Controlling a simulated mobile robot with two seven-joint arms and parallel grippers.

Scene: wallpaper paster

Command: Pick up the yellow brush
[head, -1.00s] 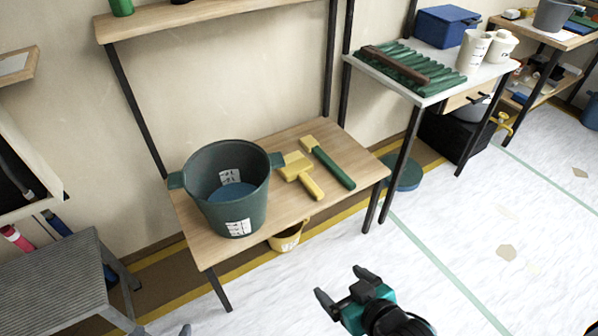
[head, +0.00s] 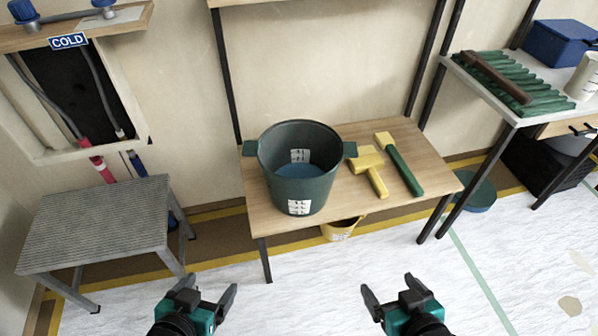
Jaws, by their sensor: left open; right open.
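The yellow brush (head: 370,170) lies on the wooden shelf table (head: 335,203), with its wide head toward the back and its handle toward the front. It is between a dark green bucket (head: 299,185) on its left and a green-handled brush (head: 404,170) on its right. My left gripper (head: 208,290) is open and empty, low in the view and in front of the table to the left. My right gripper (head: 388,289) is open and empty, in front of the table and below the yellow brush in the picture. Both are well apart from the brush.
A grey step stool (head: 95,225) stands at the left. A yellow bucket (head: 340,229) sits under the table. At the right, another table (head: 480,95) holds a green ridged item (head: 520,90) and a blue box (head: 560,43). The floor in front is clear.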

